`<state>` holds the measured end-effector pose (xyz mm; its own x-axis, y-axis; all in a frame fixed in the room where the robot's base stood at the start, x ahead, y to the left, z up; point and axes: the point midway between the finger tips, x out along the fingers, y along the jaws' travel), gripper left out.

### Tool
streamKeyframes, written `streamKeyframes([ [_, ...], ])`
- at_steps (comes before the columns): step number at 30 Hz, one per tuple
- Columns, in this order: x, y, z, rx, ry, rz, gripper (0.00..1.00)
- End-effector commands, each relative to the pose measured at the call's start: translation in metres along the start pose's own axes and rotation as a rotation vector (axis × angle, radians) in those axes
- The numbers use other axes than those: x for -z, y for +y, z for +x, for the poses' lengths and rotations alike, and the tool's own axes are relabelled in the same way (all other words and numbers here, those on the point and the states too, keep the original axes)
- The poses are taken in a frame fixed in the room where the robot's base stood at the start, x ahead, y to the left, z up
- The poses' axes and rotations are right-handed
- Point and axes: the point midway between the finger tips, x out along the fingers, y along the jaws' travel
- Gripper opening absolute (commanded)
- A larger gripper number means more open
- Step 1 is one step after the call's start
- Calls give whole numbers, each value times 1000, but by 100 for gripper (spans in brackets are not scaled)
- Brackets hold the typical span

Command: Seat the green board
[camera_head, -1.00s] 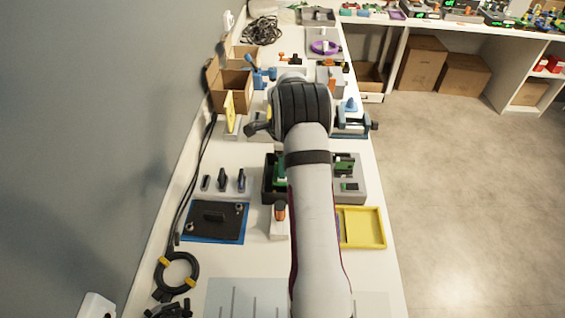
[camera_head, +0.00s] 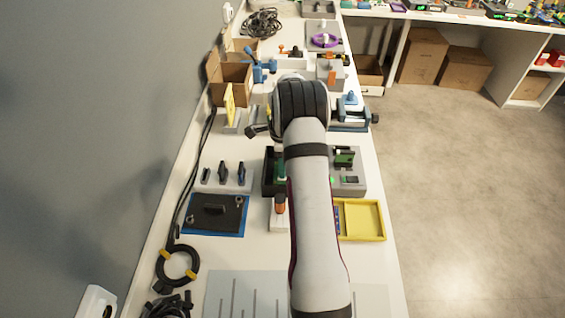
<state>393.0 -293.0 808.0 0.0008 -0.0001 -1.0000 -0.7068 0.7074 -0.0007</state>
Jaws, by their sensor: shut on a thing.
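A green board (camera_head: 344,158) stands roughly upright at the back of a grey block (camera_head: 356,190), just right of my arm. A small dark slot or display and a bright green spot show on the block in front of it. Another green part (camera_head: 281,168) shows in a black open box (camera_head: 268,178) on the left of my arm, partly hidden by it; I cannot tell which of the two is the task's board. My gripper is hidden behind my own arm, so its fingers and anything in them are not visible.
A yellow tray (camera_head: 362,220) lies right of my arm. A black plate on a blue base (camera_head: 215,214) and a grey holder with dark parts (camera_head: 227,177) lie left. A blue clamp (camera_head: 350,112) stands beyond. The wall bounds the left side.

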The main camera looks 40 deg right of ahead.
Motion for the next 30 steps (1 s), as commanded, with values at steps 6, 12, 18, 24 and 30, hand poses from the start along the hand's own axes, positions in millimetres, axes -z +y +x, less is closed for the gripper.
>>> streamKeyframes([
  [6,0,0,0,0,0,0,76],
  [12,0,0,0,0,0,0,76],
  [18,0,0,-12,2,0,-1,76],
  [24,0,-1,-66,6,0,-1,76],
  [30,0,-1,-126,5,0,-1,76],
])
